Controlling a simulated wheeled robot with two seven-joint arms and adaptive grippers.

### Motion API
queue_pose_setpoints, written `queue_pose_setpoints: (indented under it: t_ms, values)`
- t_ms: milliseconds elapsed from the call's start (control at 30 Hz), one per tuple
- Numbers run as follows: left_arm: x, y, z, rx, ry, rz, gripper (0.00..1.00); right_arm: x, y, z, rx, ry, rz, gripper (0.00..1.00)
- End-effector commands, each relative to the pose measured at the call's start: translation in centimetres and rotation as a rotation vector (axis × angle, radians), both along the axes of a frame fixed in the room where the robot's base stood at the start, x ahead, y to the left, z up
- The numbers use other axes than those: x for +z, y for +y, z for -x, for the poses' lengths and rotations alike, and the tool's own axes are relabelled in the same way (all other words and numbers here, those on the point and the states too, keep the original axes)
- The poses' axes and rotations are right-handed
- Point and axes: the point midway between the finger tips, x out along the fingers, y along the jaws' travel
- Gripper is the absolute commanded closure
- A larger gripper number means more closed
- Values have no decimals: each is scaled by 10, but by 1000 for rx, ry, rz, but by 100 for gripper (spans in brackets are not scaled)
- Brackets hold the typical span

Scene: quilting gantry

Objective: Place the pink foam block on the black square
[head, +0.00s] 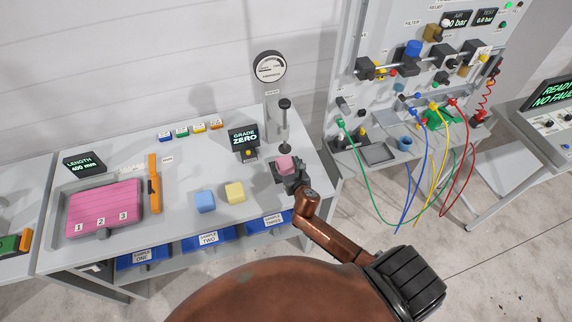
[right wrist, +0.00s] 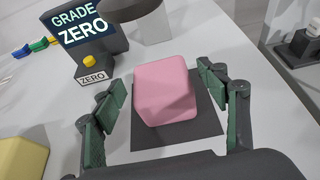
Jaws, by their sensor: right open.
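The pink foam block (head: 285,163) is under the press-like gauge stand at the right of the bench. In the right wrist view the block (right wrist: 165,92) appears to rest on the black square (right wrist: 206,130), toward its far edge, with dark margin showing around it. My right gripper (right wrist: 162,84) is open, one finger on either side of the block, with visible gaps to both sides. In the head view the gripper (head: 289,176) reaches in from the front right and hides part of the square. My left gripper is not in view.
The "GRADE ZERO" display (head: 244,138) stands left of the block, and the gauge stand (head: 273,100) rises behind it. A blue block (head: 205,201) and a yellow block (head: 235,192) lie to the left. Blue sample bins (head: 208,241) line the bench front.

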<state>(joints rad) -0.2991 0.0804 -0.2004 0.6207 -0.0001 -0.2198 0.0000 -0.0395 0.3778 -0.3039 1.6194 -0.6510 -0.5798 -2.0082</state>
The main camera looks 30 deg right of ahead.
Motion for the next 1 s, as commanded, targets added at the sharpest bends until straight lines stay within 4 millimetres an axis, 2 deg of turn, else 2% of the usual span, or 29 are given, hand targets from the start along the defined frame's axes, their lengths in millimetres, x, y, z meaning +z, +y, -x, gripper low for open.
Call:
queue_pose_setpoints:
  t_ms: [267,367,800,1000]
  values:
    - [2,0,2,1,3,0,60,4,0,2,0,0,0,33]
    - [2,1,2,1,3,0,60,8,3,13,0,0,1,33]
    - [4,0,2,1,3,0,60,41,21,91,0,0,1,33]
    - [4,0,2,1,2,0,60,48,25,106,0,0,0,33]
